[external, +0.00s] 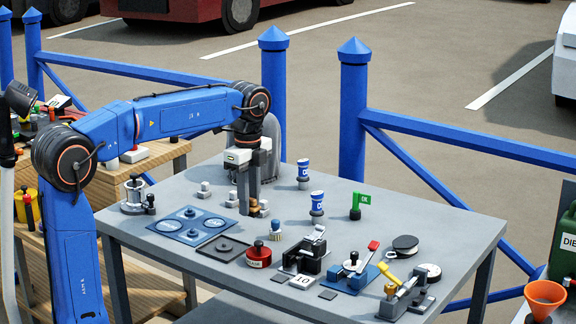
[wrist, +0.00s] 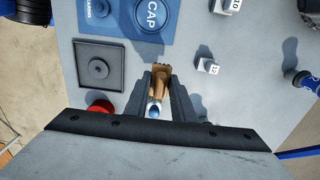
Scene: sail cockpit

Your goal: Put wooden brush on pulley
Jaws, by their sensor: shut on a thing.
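My gripper (external: 254,212) points down over the middle of the grey table and is shut on the wooden brush (external: 253,205). In the wrist view the brown brush (wrist: 160,80) shows between the two dark fingers (wrist: 158,100), its toothed, lighter end facing up the picture. The fingers hide part of it, and I cannot tell whether it touches the table. I cannot identify the pulley for sure. A round black disc-like thing (external: 405,243) lies at the right of the table and may be it.
A blue-knobbed piece (external: 275,231) stands just right of my gripper. A blue panel (external: 192,225), black square plate (external: 223,249), red round container (external: 258,257) and lever clamps (external: 304,252) fill the front. Blue-white cans (external: 317,205) and a green flag (external: 356,206) stand behind.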

